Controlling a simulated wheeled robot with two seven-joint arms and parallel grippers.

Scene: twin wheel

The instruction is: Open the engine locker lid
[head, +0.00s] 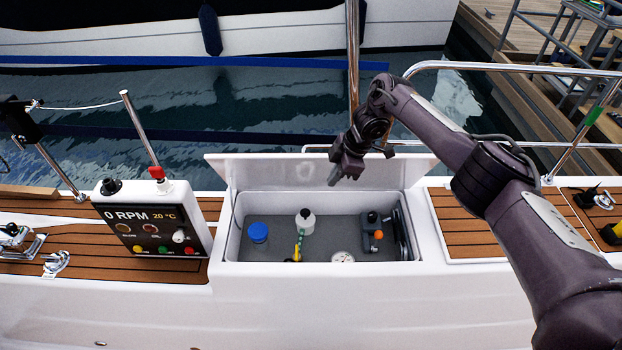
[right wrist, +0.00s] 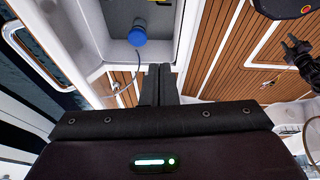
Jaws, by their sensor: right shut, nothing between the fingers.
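The engine locker lid (head: 268,172) is white and stands raised along the back edge of the engine locker (head: 226,247). The locker is uncovered, and its grey floor shows. My right gripper (head: 333,181) is above the back part of the locker, in front of the raised lid in the head view. Its fingers are shut and empty. I cannot tell whether they touch the lid. In the right wrist view the shut fingers (right wrist: 158,85) point toward the locker, with a blue cap (right wrist: 137,37) beyond them. My left gripper is not seen.
Inside the locker are the blue cap (head: 258,232), a white bottle (head: 305,222), a round gauge (head: 342,257) and a black part with an orange knob (head: 378,235). A control panel (head: 150,228) stands left. A steel rail (head: 500,67) runs behind my right arm.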

